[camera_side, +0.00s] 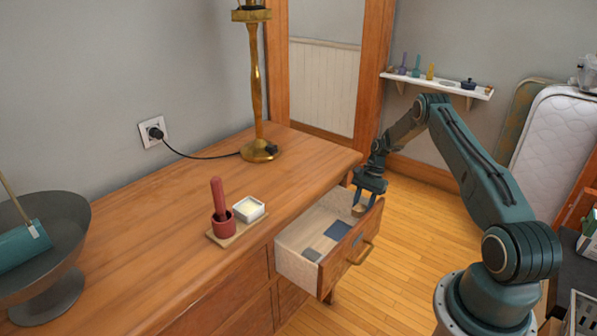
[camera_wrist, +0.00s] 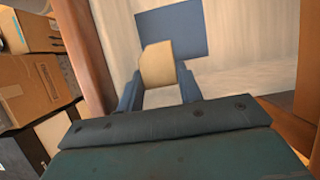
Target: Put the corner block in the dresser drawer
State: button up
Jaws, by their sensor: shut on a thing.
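The corner block (camera_wrist: 157,64) is a pale tan piece held between my blue fingertips in the wrist view. In the side view the block (camera_side: 359,210) shows small, just below my gripper (camera_side: 361,198). My gripper is shut on it and points down over the back right end of the open dresser drawer (camera_side: 345,256). Whether the block touches the drawer floor cannot be told. The blue piece also shows beyond the block in the wrist view (camera_wrist: 181,26).
Cardboard boxes (camera_wrist: 38,85) show left in the wrist view. Upright mattresses (camera_side: 555,145) stand right.

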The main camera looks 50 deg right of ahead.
jog(key=o, duration=1)
jog(key=shift+c, duration=1)
jog(key=shift+r, duration=1.4)
jog(key=shift+r, duration=0.25)
